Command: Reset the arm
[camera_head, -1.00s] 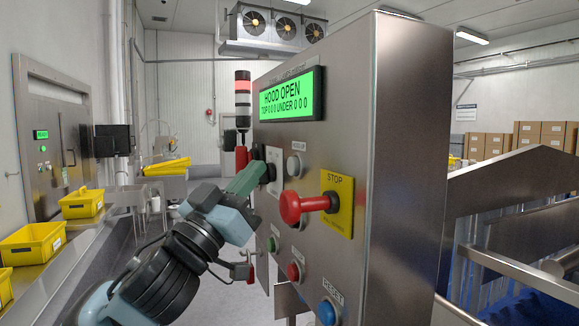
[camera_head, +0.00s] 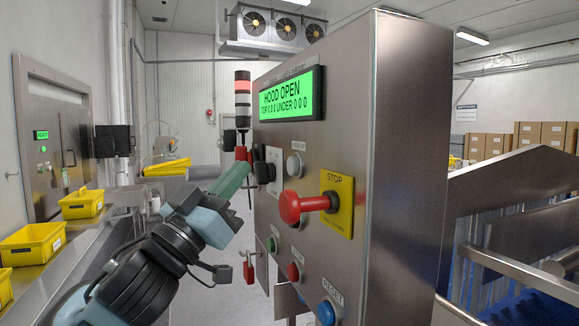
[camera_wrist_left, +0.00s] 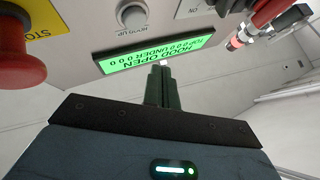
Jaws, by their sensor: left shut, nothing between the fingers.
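My left gripper (camera_head: 236,176) is shut and empty, held just in front of the left part of the steel control panel (camera_head: 408,140), near a black switch (camera_head: 263,172). A gap shows between its green fingers and the panel face. In the left wrist view the shut fingers (camera_wrist_left: 162,88) point toward the panel's green display, which shows upside down (camera_wrist_left: 155,52). The display (camera_head: 287,95) reads "HOOD OPEN" in the head view. My right gripper is not in view.
A red stop knob (camera_head: 300,207) on a yellow plate sticks out from the panel, right of my gripper. Below are a red button (camera_head: 294,271) and a blue reset button (camera_head: 328,312). Yellow bins (camera_head: 33,243) stand at left. A metal rail (camera_head: 525,274) lies at right.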

